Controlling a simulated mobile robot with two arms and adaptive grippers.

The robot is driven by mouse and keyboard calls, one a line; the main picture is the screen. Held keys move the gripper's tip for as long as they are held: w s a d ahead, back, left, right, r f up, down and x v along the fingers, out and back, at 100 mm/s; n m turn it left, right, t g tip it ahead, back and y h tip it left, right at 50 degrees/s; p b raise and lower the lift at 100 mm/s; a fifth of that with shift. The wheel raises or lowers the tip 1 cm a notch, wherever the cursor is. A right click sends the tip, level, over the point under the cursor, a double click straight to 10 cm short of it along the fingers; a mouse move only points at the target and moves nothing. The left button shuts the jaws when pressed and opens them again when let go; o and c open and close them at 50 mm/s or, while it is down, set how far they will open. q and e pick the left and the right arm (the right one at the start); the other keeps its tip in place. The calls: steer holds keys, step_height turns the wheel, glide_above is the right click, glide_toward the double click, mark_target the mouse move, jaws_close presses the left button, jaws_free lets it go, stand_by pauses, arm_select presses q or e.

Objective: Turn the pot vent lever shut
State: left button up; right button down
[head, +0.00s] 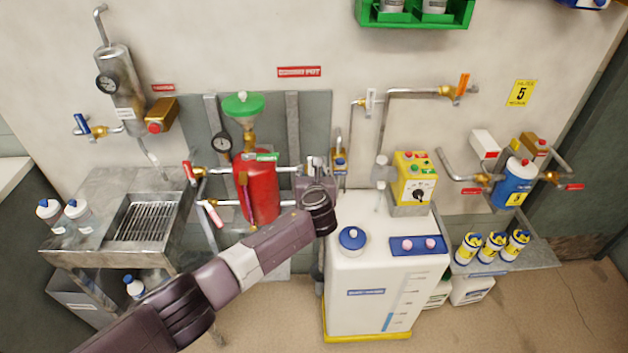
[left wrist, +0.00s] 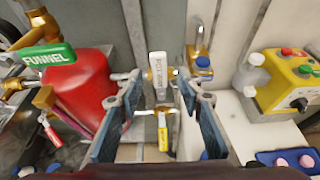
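The red pot (head: 258,190) with a green funnel (head: 243,105) on top hangs on the wall; in the left wrist view the pot (left wrist: 80,85) is at the left. A white lever (left wrist: 158,75) with lettering that starts "POT" stands upright on the pipe right of the pot. My left gripper (left wrist: 155,112) is open, with one finger on each side of this lever. No finger visibly touches it. In the head view the left gripper (head: 316,168) covers most of the valve. My right gripper is not in view.
A yellow-tagged handle (left wrist: 163,132) hangs just below, between the fingers. A brass valve with a blue cap (left wrist: 203,65) is close on the right. The white tank (head: 375,285) with a yellow control box (head: 414,178) stands right of the gripper. A metal sink bench (head: 110,250) is at left.

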arm_select(q)
steer(key=v, duration=0.6)
steer(key=shift+s, duration=0.35)
steer(key=shift+r, duration=0.1)
steer(key=s+a+f+n+g+b, duration=0.1)
steer(key=s+a+f+n+g, duration=0.2)
steer(key=f, duration=0.8)
steer(key=s+a+f+n+g+b, duration=0.1)
steer(key=s+a+f+n, duration=0.3)
steer(key=f, duration=0.6)
steer(key=s+a+f+n+g+b, duration=0.1)
steer(key=s+a+f+n+g, duration=0.15)
steer(key=s+f+n, duration=0.55)
steer(key=s+a+f+n+g+b, duration=0.1)
steer(key=s+a+f, duration=0.4)
steer(key=f, duration=0.7)
steer(key=s+a+f+n+g, duration=0.1)
steer(key=s+a+f+n, duration=0.3)
steer(key=s, duration=1)
steer(key=s+a+f+n+g+b, duration=0.1)
steer(key=s+f+n, duration=0.6)
steer(key=s, duration=0.7)
steer(key=s+a+f+n+g+b, duration=0.1)
steer(key=s+a+f+n+g, duration=0.2)
steer(key=s, duration=1.1)
steer(key=a+f+n, duration=0.3)
steer(key=f, duration=0.2)
steer(key=shift+a+f+n, duration=0.25)
steer(key=shift+a+n, duration=0.05)
steer(key=shift+w, duration=0.1)
